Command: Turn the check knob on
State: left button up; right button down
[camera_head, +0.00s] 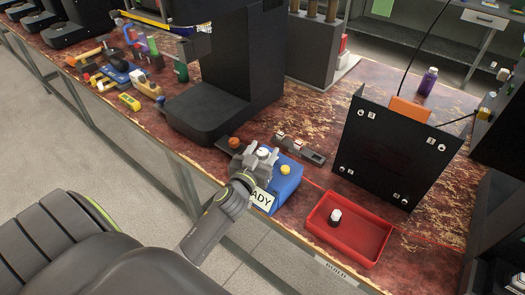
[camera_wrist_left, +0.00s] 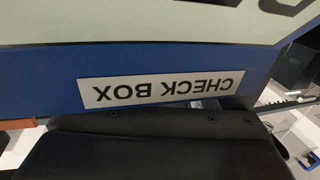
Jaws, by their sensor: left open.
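The blue check box (camera_head: 289,188) stands near the table's front edge, with a white sign reading "ADY" (camera_head: 263,199) on its front; the rest of the word is covered. A yellow round knob or button (camera_head: 285,169) shows on its top. My left gripper (camera_head: 262,157) is open at the box's top left, close to a white round cap (camera_head: 262,150); I cannot tell whether they touch or which part is the check knob. The left wrist view shows the blue box face with an upside-down "CHECK BOX" label (camera_wrist_left: 158,88), very close. My right gripper is out of view.
A red tray (camera_head: 318,228) with a white-topped dark piece (camera_head: 335,217) lies to the right. Behind are a grey strip with buttons (camera_head: 300,148) and a black panel (camera_head: 396,150). A black machine (camera_head: 215,108) stands at back left. Tools (camera_head: 118,75) crowd the far left.

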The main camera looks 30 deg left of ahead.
pick_arm(q)
jog(key=c, duration=0.9)
jog(key=shift+m+h+p, duration=0.3)
jog(key=shift+h+p, duration=0.1)
jog(key=shift+h, duration=0.1)
jog(key=o, duration=0.9)
jog(key=s+d+b, duration=0.1)
jog(key=s+b, duration=0.2)
jog(key=s, duration=1.4)
jog(key=shift+s+d, duration=0.15)
jog(key=shift+d, duration=0.25)
